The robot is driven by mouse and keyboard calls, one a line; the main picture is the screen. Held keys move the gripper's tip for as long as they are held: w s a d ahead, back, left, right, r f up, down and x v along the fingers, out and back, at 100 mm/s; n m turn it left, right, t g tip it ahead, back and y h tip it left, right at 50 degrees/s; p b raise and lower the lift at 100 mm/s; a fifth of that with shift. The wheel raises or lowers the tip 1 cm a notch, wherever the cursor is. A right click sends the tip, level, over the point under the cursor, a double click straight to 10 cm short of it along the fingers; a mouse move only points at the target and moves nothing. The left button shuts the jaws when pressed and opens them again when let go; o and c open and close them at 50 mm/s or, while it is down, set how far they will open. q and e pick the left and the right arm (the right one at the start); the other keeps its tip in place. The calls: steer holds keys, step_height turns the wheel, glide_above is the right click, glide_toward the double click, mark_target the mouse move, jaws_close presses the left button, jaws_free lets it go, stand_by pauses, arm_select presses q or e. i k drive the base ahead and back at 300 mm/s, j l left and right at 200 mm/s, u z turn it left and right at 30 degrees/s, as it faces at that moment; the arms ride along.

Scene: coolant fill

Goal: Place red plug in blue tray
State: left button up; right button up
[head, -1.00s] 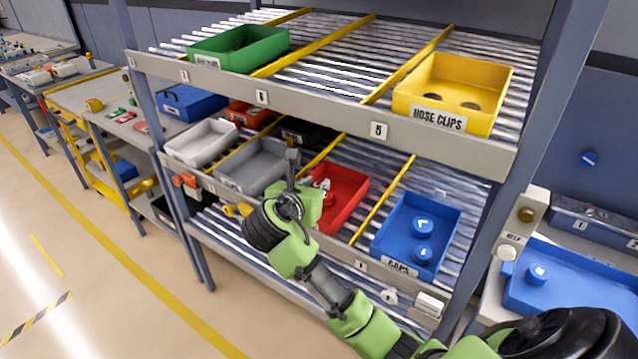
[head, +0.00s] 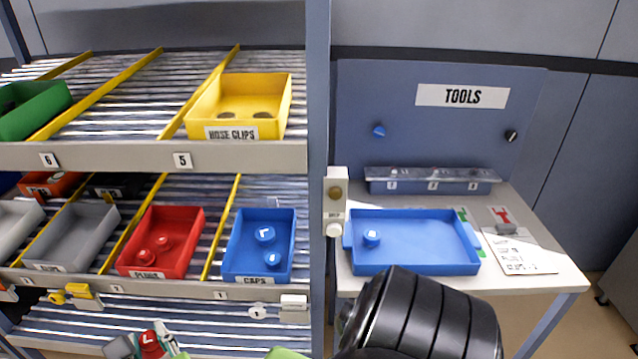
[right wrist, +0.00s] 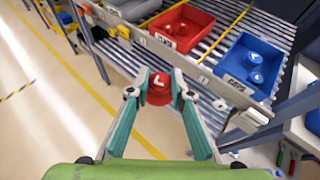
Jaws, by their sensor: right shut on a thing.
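A red plug (right wrist: 159,88) with a white L on top is held between the fingertips of my right gripper (right wrist: 160,92) in the right wrist view. In the head view the plug (head: 152,344) shows at the lower left, in front of and below the rack's lower shelf, with my right gripper (head: 148,348) around it. The blue tray (head: 430,262) lies on the table at the right, well apart from the gripper. A blue cap (head: 371,237) sits in the tray's left part. My left gripper is not in view.
A red PLUGS bin (head: 190,217) with two plugs and a blue CAPS bin (head: 240,262) stand on the lower shelf. A rack post (head: 318,150) and a button box (head: 335,200) stand between rack and table. A printed sheet (head: 520,250) lies right of the tray.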

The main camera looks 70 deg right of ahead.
mark_target(433, 245)
steer(key=k+l+z, duration=0.65)
steer(key=l, duration=0.25)
steer(key=k+l+z, duration=0.2)
steer(key=l, duration=0.2)
steer(key=k+l+z, duration=0.25)
steer(key=l, duration=0.15)
